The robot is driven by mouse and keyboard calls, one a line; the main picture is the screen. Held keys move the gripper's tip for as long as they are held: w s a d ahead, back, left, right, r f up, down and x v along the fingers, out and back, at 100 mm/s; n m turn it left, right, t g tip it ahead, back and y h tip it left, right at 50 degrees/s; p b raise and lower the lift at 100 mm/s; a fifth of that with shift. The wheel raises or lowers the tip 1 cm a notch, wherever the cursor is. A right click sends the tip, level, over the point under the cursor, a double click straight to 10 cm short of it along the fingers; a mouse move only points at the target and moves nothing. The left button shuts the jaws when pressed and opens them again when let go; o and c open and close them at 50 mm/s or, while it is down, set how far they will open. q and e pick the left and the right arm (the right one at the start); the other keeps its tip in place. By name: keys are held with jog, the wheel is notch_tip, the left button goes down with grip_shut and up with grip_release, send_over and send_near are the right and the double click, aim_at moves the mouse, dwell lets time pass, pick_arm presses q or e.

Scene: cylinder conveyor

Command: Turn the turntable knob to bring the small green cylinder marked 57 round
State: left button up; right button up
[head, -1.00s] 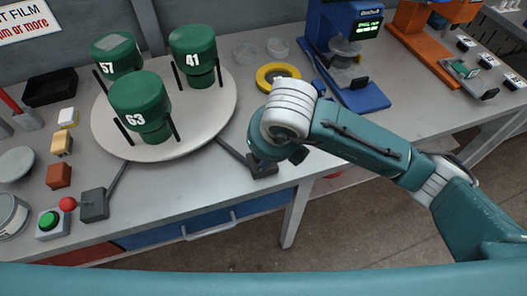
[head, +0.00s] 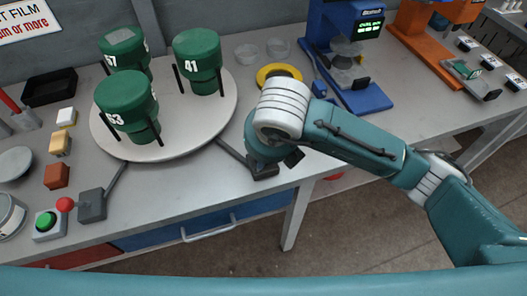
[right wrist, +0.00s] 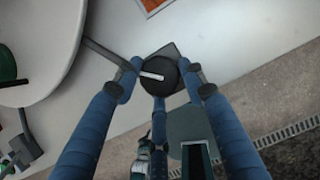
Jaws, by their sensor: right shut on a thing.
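The round white turntable (head: 205,122) carries three dark green cylinders held by black posts. The one marked 57 (head: 124,45) stands at the back left, the one marked 63 (head: 126,98) at the front left, and the one marked 41 (head: 197,55) at the back right. In the right wrist view, the black round knob (right wrist: 160,78) with a white pointer bar sits on a dark square base by the turntable's edge (right wrist: 40,45). My right gripper (right wrist: 160,72) is shut on the knob, a finger on each side. In the head view the knob is mostly hidden by this gripper. My left gripper is not in view.
A yellow ring (head: 278,75) and the blue machine (head: 345,55) stand beyond my right arm. A box with a green button (head: 47,222) and a small dark box with a red-ball lever (head: 92,205) are at the front left. The table's front edge is close.

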jog(key=shift+w+r+m+h+b, duration=0.3)
jog(key=shift+m+b, duration=0.25)
jog(key=shift+m, duration=0.15)
dwell(2.3)
jog(key=o, duration=1)
jog(key=shift+o, duration=0.8)
jog(key=shift+f, duration=0.2)
jog(key=shift+s, duration=0.1)
jog(key=v, duration=1.2)
jog(key=shift+s, duration=0.1)
jog(key=shift+c, duration=0.2)
